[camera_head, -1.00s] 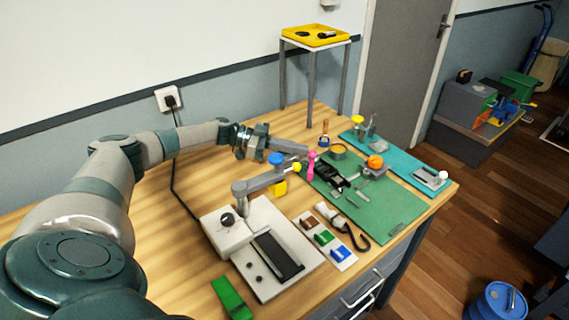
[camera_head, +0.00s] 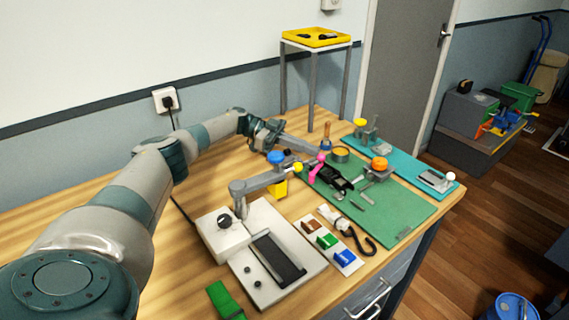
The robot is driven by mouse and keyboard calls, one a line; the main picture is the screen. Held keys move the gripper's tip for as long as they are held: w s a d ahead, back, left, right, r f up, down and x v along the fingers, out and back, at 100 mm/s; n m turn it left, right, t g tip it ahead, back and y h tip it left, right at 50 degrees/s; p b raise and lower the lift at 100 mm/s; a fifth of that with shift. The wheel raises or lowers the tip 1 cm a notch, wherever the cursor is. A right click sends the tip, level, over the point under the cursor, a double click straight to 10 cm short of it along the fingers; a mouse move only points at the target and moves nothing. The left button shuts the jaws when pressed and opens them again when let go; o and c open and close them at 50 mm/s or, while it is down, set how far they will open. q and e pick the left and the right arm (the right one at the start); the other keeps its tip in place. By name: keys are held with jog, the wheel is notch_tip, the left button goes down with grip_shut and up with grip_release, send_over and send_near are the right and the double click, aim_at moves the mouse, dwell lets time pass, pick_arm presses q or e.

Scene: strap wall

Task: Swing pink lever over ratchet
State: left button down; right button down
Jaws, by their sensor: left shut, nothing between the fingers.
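The pink lever (camera_head: 316,165) stands tilted at the left edge of the green mat (camera_head: 385,226), beside the black ratchet (camera_head: 337,182) that lies on the mat. My left gripper (camera_head: 318,153) reaches in from the left over the table, with its fingers shut and empty. Its tips are close to the upper end of the pink lever; I cannot tell whether they touch it. My right gripper is out of the picture.
An orange knob (camera_head: 379,164) and a teal board (camera_head: 405,172) are to the right. A tall stand with a yellow tray (camera_head: 316,43) is behind.

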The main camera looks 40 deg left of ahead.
pick_arm(q)
jog(key=shift+w+d+f, duration=0.1)
jog(key=shift+w+d, duration=0.15)
jog(key=shift+d, duration=0.05)
jog(key=shift+w+d, duration=0.2)
jog(key=shift+d, duration=0.05)
jog(key=shift+w+d, duration=0.3)
jog(key=shift+d, duration=0.15)
jog(key=shift+w+d, duration=0.15)
jog(key=shift+d, duration=0.35)
jog(key=shift+a, duration=0.1)
dwell(0.6)
